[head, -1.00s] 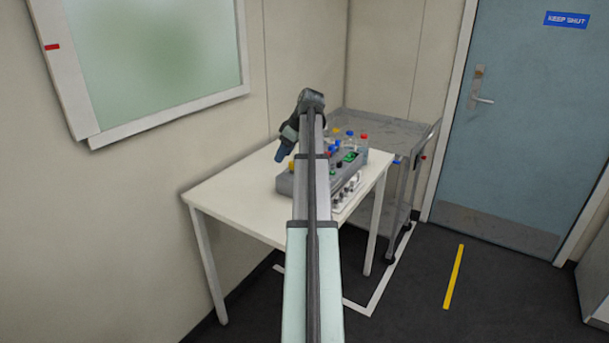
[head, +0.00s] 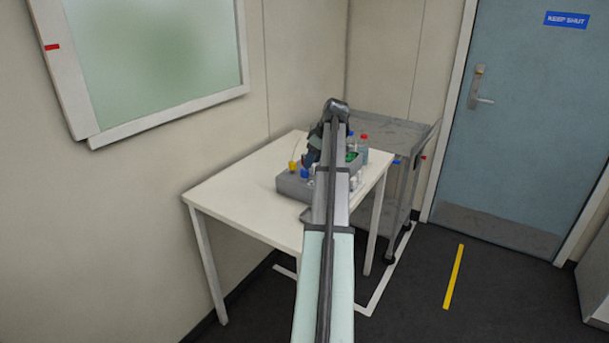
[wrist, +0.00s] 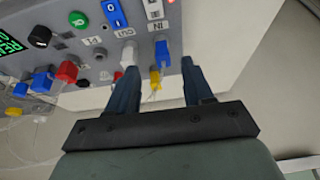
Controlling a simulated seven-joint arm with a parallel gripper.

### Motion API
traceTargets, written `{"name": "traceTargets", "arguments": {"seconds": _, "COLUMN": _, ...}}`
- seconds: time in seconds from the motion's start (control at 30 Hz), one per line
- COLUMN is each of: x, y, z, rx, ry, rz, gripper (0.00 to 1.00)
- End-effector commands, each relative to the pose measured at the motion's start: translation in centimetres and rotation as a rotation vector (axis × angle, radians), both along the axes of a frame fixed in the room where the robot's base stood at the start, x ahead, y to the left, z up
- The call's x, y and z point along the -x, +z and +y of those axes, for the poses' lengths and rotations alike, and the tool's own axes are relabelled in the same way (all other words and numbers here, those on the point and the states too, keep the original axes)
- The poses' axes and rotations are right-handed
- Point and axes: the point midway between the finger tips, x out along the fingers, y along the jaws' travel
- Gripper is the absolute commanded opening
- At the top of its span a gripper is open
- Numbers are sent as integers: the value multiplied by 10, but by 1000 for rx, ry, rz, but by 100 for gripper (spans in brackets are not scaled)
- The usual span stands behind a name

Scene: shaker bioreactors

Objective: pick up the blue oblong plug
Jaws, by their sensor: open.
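A blue oblong plug (wrist: 162,53) is seated in the port marked IN on the grey device's front panel in the wrist view. My gripper (wrist: 159,66) is open, with one dark finger on each side of the plug. A small yellow piece (wrist: 155,77) shows just below the plug, also between the fingers. The left fingertip is close to a white fitting (wrist: 128,54) by the OUT mark; I cannot tell whether they touch. In the head view my gripper (head: 313,152) is over the grey device (head: 290,187), and I cannot make out the plug there.
Beside the plug are a blue rocker switch (wrist: 115,13), a red knob (wrist: 67,71) and other blue fittings (wrist: 42,81). The device stands on a white table (head: 235,195). A red-capped bottle (head: 364,150) is behind it. The table's left side is clear.

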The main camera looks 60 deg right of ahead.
Motion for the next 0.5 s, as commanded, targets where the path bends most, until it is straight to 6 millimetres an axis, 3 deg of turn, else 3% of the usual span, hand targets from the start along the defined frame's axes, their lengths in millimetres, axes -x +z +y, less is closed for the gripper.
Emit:
{"name": "traceTargets", "arguments": {"seconds": 0.27, "x": -5, "y": -10, "z": 1, "rx": 0, "ry": 0, "rz": 0, "gripper": 51}}
{"name": "traceTargets", "arguments": {"seconds": 0.5, "x": -21, "y": -33, "z": 4, "rx": -1, "ry": 2, "rz": 1, "gripper": 51}}
